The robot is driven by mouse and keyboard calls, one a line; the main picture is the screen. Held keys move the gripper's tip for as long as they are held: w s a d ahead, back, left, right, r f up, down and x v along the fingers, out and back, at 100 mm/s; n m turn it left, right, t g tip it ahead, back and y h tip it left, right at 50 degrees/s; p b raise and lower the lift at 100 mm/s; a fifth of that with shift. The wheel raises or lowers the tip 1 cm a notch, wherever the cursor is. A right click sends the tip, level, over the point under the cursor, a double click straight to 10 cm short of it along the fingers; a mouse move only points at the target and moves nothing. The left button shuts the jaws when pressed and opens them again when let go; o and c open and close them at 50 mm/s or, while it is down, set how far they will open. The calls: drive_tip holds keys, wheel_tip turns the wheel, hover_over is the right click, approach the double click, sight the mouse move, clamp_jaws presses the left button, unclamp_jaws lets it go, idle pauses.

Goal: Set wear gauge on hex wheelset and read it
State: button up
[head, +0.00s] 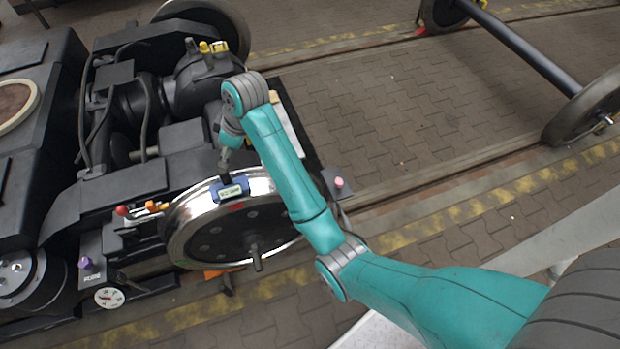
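The wear gauge (231,190), a small blue device with a light display, sits at the top of the shiny rim of the near bogie wheel (215,236). The display text is too small to read. A small red mark shows on the wheel face just below the gauge; its shape is too small to make out, so I cannot confirm a hex sign. My gripper (225,170) points down directly above the gauge, touching it or very close. Its fingers are small and dark, and I cannot tell whether they grip the gauge.
The dark bogie frame (60,215) with hoses fills the left. Red, orange and purple knobs and a round dial (109,298) lie left of the wheel. A pink-topped post (338,184) stands right of it. A loose wheelset (530,58) stands upper right. Paving between is clear.

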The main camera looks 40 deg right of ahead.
drive_tip(key=s+f+m+t+h, duration=0.1)
drive_tip(key=s+f+m+t, duration=0.3)
drive_tip(key=s+f, duration=1.2)
drive_tip(key=s+d+m+t+h, duration=0.1)
drive_tip(key=s+d+m+t, duration=0.15)
drive_tip(key=s, duration=1.35)
drive_tip(key=s+r+m+t, duration=0.1)
drive_tip(key=s+r+t, duration=0.4)
drive_tip(key=s+r, duration=1.2)
drive_tip(key=shift+s+d+h, duration=0.15)
drive_tip(key=shift+d+h, duration=0.05)
drive_tip(key=shift+h, duration=0.2)
drive_tip(key=shift+a, duration=0.1)
